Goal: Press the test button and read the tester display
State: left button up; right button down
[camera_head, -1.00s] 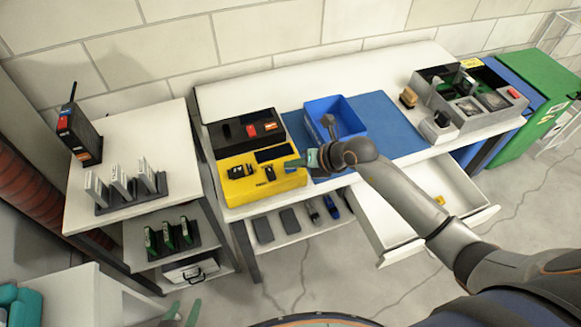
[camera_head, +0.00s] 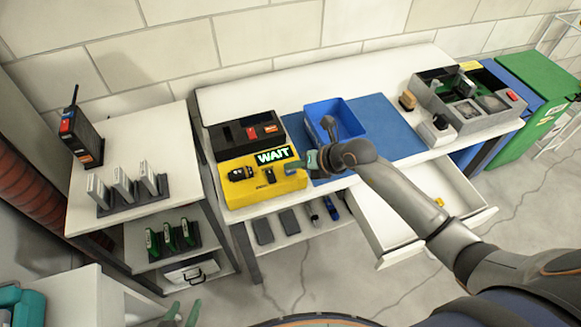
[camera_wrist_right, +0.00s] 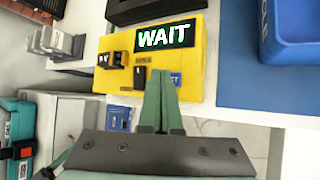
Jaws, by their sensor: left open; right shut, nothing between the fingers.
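The yellow tester (camera_head: 235,193) sits at the left front of the workbench. Its display (camera_head: 273,156) is lit and reads WAIT; the same word shows large on the display in the right wrist view (camera_wrist_right: 166,37). Below the display are black sockets or switches (camera_wrist_right: 113,59) and a blue patch (camera_wrist_right: 176,79), probably the test button, partly hidden by the fingers. My right gripper (camera_wrist_right: 160,78) is shut and empty, its tips over the tester's front right part beside the blue patch. Contact cannot be told. My left gripper (camera_head: 182,312) is open at the bottom edge, away from the bench.
A black box (camera_head: 228,134) stands behind the tester. A blue bin (camera_head: 349,118) sits on a blue mat (camera_head: 395,128) to the right. An open drawer (camera_head: 400,225) juts out below. A side shelf (camera_head: 125,222) at left holds upright modules and a radio (camera_head: 80,138).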

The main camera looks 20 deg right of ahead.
jog(key=shift+r, duration=0.3)
notch_tip(320, 180, up, 3)
jog(key=p, duration=0.3)
jog(key=shift+r+p, duration=0.55)
jog(key=shift+r, duration=0.45)
